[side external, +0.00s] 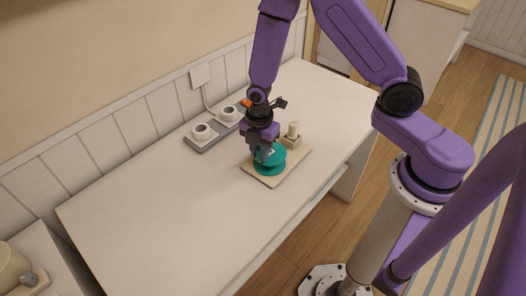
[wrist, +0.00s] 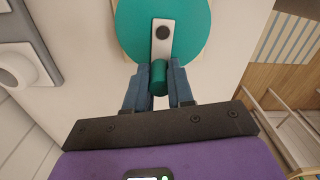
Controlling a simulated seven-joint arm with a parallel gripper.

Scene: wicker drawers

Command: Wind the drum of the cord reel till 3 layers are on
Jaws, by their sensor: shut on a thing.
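The cord reel has a teal drum (side external: 267,160) on a pale wooden base (side external: 266,182), standing on the white table. In the wrist view the drum's round teal top (wrist: 188,18) carries a light crank arm (wrist: 162,40) with a dark hub. A teal crank knob (wrist: 159,78) stands at the crank's near end. My gripper (wrist: 159,88) is shut on this knob, a finger at each side; in the side view my gripper (side external: 262,148) comes down on the drum from above. A cream post (side external: 293,131) stands on the base behind the drum. The cord and its layers cannot be made out.
A grey tray (side external: 204,143) with two white cup-like pieces lies by the wall, left of the reel. A white wall box (side external: 200,76) with a cable hangs above it. The table's left part (side external: 130,210) is clear.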

